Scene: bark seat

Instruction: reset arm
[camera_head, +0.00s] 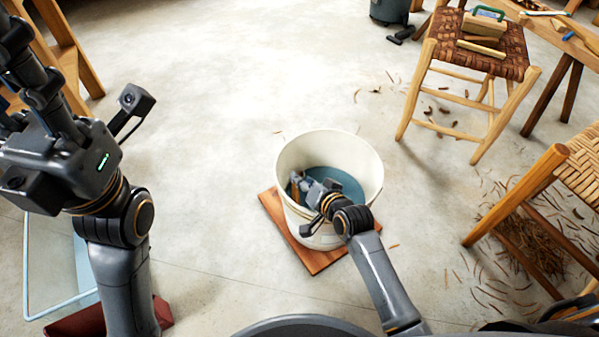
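My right gripper (302,185) reaches down inside a white bucket (300,229) that holds blue water (345,182). A brownish thing shows at its fingertips, but the fingers are too small and too covered to tell if they are open or shut. My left gripper (12,50) is raised at the left edge of the head view, pointing up and away from the bucket. Its fingers are partly cut off by the picture edge, so their opening cannot be told.
The bucket stands on a reddish-brown board (318,260). A woven stool (505,62) bearing tools and blocks stands at the upper right. Another woven seat (580,170) is at the right edge, with bark strips (525,240) on the floor. The middle floor is clear.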

